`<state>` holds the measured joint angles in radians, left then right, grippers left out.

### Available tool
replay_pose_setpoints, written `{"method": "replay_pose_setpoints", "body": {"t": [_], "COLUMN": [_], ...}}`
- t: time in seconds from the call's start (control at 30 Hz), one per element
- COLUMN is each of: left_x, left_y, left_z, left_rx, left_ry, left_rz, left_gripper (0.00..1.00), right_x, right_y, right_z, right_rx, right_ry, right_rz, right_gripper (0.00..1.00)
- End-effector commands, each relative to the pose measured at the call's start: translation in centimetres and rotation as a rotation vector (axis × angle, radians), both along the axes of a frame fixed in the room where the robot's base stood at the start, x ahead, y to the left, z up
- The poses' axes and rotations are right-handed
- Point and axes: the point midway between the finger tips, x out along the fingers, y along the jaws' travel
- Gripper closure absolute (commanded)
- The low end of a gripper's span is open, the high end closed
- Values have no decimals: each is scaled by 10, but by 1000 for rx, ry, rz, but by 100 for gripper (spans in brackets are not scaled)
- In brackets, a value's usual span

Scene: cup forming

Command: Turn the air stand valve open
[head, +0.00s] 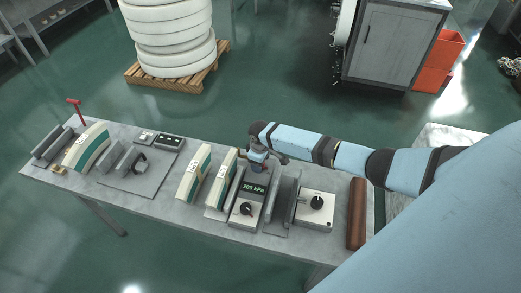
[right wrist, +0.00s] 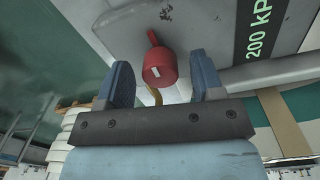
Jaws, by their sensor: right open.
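The air stand (head: 246,208) is on the table with a lit green 200 kPa readout (head: 254,188) and a black knob on its front. In the right wrist view, the readout (right wrist: 262,32) is at upper right. The red valve (right wrist: 158,66) has a short lever pointing up in that view and sits between the two blue fingertips. My right gripper (right wrist: 160,68) is open, with visible gaps on both sides of the valve. In the head view, my right gripper (head: 258,160) is at the far side of the stand and hides the valve. My left gripper is out of view.
On the grey table (head: 110,203), a white box with a black knob (head: 315,208) and a brown roll (head: 356,213) are to the right. Striped curved pieces (head: 194,174) are to the left. A red-handled item (head: 75,110) is at the far left.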

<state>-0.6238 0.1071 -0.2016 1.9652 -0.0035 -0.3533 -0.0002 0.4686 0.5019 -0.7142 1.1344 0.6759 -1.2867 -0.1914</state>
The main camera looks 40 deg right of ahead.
Motion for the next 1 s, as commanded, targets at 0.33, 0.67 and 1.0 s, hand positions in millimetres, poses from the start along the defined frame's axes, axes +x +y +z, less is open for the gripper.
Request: {"method": "replay_pose_setpoints", "body": {"t": [0.33, 0.67, 1.0], "left_x": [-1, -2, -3], "left_y": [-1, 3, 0], "left_z": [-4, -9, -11], "left_rx": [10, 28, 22], "left_ry": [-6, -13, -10], "left_rz": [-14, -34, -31], "left_gripper": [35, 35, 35], "right_x": [0, -1, -2], "right_y": [1, 2, 2], "right_z": [43, 114, 138], "right_rx": [0, -1, 0], "right_ry": [-4, -3, 1], "right_rz": [1, 1, -1], "right_gripper": [39, 39, 39]}}
